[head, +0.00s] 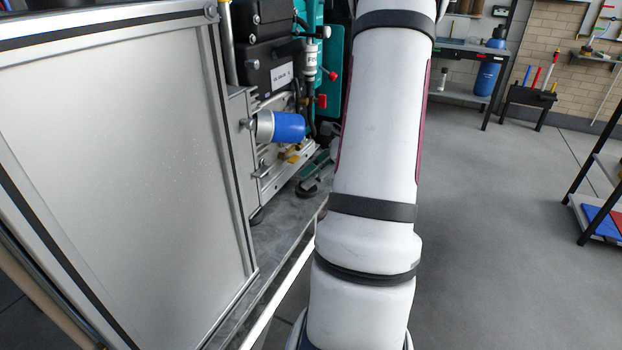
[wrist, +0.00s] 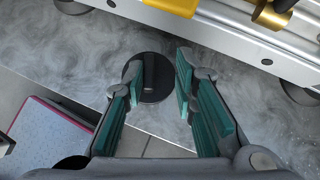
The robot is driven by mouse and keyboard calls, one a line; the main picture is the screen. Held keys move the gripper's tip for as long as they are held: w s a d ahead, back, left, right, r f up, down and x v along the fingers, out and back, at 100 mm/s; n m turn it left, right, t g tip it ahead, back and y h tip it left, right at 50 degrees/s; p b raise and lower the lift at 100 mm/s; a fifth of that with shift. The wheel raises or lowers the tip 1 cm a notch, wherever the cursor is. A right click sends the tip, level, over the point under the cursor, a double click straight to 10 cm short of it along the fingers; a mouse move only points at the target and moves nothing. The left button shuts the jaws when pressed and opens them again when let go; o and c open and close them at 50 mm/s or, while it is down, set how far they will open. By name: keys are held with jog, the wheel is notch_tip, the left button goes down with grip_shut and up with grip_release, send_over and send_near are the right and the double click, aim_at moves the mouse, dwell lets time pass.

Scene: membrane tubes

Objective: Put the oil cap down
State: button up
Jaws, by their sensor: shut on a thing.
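The oil cap (wrist: 152,92) is a round black disc with a raised grip bar across it. In the wrist view it sits between the teal-padded fingers of my gripper (wrist: 158,70), which is shut on it. The cap is over the edge strip of the grey marbled bench top (wrist: 60,50). I cannot tell whether it touches the surface. In the head view my gripper (head: 318,168) shows only in part beside my white arm, low in front of the machine (head: 272,75).
A silver rail with a yellow part (wrist: 172,5) runs along the machine's base. A blue filter (head: 288,127) sticks out from the machine. A large grey panel (head: 120,170) stands at left. Below the bench edge is a red-edged blue-grey item (wrist: 50,140).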

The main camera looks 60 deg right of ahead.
jog(key=shift+f, duration=0.1)
jog(key=o, duration=1)
jog(key=shift+o, duration=0.2)
jog(key=p+v, duration=0.2)
jog(key=v, duration=1)
jog(key=shift+p, duration=0.35)
